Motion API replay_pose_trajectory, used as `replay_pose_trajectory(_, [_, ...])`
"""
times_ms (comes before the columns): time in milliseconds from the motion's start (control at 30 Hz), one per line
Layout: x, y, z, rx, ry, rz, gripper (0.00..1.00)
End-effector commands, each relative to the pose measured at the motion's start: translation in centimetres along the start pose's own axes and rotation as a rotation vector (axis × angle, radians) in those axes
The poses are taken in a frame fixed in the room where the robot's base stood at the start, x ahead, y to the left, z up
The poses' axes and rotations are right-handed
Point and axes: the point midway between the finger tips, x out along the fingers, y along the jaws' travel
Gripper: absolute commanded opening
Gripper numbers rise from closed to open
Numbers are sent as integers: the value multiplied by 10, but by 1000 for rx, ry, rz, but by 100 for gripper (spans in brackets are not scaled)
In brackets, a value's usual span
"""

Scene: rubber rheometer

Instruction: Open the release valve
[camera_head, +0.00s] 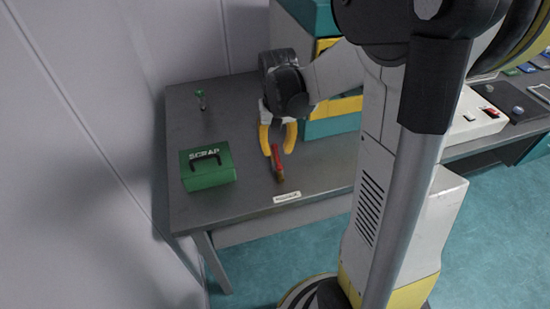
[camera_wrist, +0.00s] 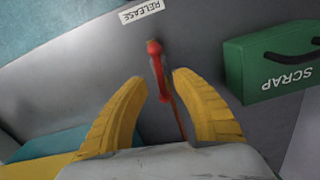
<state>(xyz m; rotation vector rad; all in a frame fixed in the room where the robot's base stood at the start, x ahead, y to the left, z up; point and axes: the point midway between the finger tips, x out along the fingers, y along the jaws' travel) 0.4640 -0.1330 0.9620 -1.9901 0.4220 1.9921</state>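The release valve has a red lever handle (camera_head: 276,160) standing near the front of the grey table, behind a white label. In the wrist view the red handle (camera_wrist: 155,68) lies ahead of and between the fingertips, and the label (camera_wrist: 142,11) reads RELEASE. My gripper (camera_head: 278,150) points down at the handle. Its two yellow fingers are spread apart in the wrist view (camera_wrist: 158,82), with the handle's end between or just beyond their tips. I see no finger clearly touching it. The valve's base is partly hidden.
A green SCRAP box (camera_head: 208,178) with a black handle stands left of the valve. A teal and yellow machine (camera_head: 330,125) stands close behind my gripper. The table (camera_head: 235,210) is clear in front of the box.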

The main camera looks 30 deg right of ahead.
Motion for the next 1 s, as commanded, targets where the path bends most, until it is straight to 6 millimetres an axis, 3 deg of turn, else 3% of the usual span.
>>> replay_pose_trajectory(33, [12,0,0,0,0,0,32])
replay_pose_trajectory(200, [31,0,0,0,1,0,32])
replay_pose_trajectory(567, [35,0,0,-1,1,0,32])
replay_pose_trajectory(700, [35,0,0,-1,1,0,0])
replay_pose_trajectory(1000, [34,0,0,-94,1,0,0])
